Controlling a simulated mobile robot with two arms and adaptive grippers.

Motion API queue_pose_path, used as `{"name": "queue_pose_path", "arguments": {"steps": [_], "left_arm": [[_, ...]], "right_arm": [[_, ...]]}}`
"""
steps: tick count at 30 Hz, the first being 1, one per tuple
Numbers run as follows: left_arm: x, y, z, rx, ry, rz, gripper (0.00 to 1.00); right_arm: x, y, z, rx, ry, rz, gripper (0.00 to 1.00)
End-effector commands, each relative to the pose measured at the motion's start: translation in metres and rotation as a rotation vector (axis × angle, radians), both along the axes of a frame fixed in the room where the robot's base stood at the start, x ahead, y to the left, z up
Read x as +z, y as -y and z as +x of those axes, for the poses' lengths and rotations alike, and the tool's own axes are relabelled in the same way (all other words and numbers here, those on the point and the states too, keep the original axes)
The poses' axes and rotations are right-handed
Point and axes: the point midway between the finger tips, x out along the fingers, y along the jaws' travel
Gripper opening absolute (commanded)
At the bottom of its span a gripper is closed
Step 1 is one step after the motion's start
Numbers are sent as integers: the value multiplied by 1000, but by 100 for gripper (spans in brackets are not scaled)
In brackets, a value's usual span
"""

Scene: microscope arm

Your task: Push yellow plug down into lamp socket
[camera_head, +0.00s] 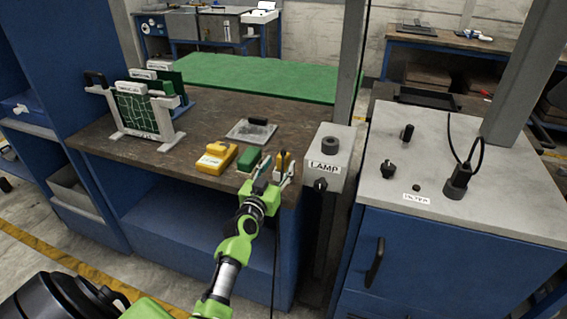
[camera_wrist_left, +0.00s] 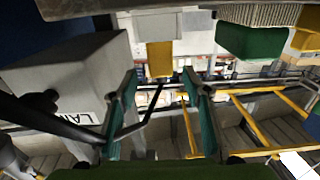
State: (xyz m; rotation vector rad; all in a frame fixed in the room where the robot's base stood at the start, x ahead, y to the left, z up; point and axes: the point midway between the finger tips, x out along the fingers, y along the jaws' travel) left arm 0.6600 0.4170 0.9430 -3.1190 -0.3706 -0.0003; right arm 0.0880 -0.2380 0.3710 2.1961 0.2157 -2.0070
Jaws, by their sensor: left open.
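The yellow plug (camera_head: 283,158) stands at the front right edge of the brown workbench, just left of the grey lamp box (camera_head: 327,159). In the left wrist view the yellow plug (camera_wrist_left: 160,58) shows beyond the gap between my fingers, below a pale block. My left gripper (camera_head: 273,172) is open at the bench edge, close to the plug; I cannot tell whether it touches. Its two fingers (camera_wrist_left: 163,112) are apart with nothing clearly between them. The lamp box has a dark round fitting (camera_head: 330,145) on top, possibly the socket. My right gripper is not in view.
A green block (camera_head: 249,158) and a yellow device (camera_head: 217,158) stand left of the plug. A grey plate (camera_head: 251,131) lies behind them. A blue cabinet (camera_head: 445,250) with a dark cabled plug (camera_head: 457,182) stands right. A dark rod or cable (camera_wrist_left: 45,125) crosses near the lamp box.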

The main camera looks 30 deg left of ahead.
Motion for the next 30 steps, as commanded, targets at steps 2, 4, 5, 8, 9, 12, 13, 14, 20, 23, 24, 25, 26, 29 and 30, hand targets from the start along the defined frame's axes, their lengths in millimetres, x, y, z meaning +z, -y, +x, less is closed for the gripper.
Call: {"name": "queue_pose_path", "arguments": {"steps": [2, 4, 5, 8, 9, 12, 13, 14, 20, 23, 24, 25, 26, 29, 30], "left_arm": [[0, -1, 6, -1, 0, -1, 44], [0, -4, 14, -1, 0, -1, 44], [0, -5, 18, -1, 0, 0, 44], [-1, -10, 31, -1, 1, -1, 44], [-2, -11, 36, -1, 0, -1, 44], [-2, -13, 45, 0, 0, -1, 44], [-2, -14, 46, 0, 0, 0, 44], [-2, -14, 48, 0, -1, -1, 44], [-2, -14, 50, 0, -1, -1, 44], [-2, -14, 49, 0, -1, -1, 37], [-2, -14, 49, 0, -1, -1, 26], [-2, -14, 49, 0, -1, -1, 18], [-2, -14, 49, 0, -1, -1, 11], [-2, -14, 49, 0, -1, -1, 1], [-2, -14, 49, 0, 0, -1, 0]], "right_arm": [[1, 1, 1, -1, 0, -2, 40], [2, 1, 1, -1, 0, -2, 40], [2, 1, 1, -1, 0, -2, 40], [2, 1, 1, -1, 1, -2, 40], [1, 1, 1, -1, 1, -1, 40], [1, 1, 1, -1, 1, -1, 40], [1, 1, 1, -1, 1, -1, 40], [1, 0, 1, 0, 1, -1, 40], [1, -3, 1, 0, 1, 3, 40], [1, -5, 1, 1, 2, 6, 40], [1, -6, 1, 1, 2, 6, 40], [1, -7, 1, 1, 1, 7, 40], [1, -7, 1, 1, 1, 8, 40], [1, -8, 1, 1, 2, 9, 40], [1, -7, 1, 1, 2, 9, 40]]}}
